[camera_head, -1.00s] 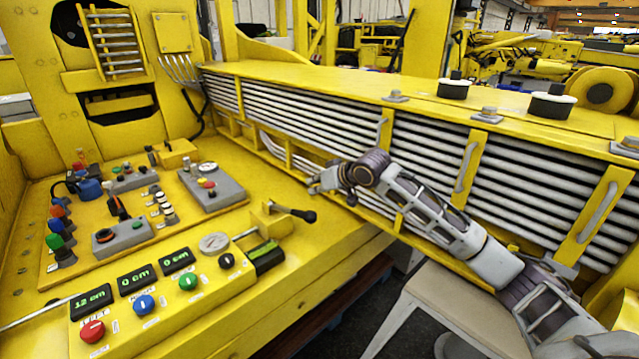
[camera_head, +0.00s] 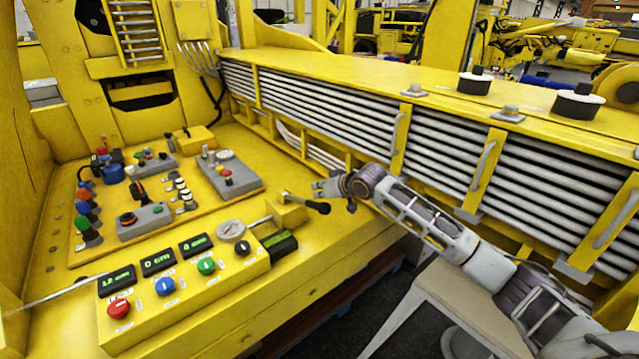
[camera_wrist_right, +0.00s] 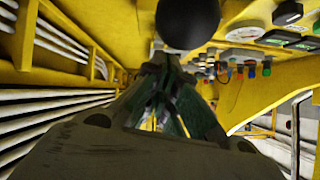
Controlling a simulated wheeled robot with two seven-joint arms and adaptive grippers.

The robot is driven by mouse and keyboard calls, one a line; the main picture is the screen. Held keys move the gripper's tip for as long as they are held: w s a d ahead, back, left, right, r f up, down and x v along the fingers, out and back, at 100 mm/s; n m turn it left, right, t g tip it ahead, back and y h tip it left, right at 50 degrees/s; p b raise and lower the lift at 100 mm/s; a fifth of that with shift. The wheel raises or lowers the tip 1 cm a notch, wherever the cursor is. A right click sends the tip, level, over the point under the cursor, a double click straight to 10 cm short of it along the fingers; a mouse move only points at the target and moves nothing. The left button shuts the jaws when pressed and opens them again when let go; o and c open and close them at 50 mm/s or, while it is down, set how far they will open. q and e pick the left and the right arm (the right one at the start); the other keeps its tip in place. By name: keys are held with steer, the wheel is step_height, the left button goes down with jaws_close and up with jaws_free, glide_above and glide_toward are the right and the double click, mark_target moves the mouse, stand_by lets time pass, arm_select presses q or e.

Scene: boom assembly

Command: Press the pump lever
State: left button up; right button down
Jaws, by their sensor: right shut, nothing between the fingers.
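The pump lever (camera_head: 304,202) is a short grey rod with a black knob, sticking out to the right from a yellow block at the right end of the control console. My right gripper (camera_head: 317,187) is shut and empty, just behind the lever in the head view, with a small gap showing between them in the picture. In the right wrist view the black knob (camera_wrist_right: 188,22) looms large at the top, just above the closed fingers (camera_wrist_right: 165,68). I cannot tell whether they touch. My left gripper is not in view.
The console (camera_head: 190,295) carries lit displays, coloured buttons and a round gauge (camera_head: 231,230). A yellow boom (camera_head: 370,80) with grey pipes runs behind my right arm. A beige-topped stool (camera_head: 455,300) stands below the arm. Several knobs and switches cover the panel at left.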

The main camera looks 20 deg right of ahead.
steer(key=shift+s+f, duration=0.15)
steer(key=shift+f, duration=0.3)
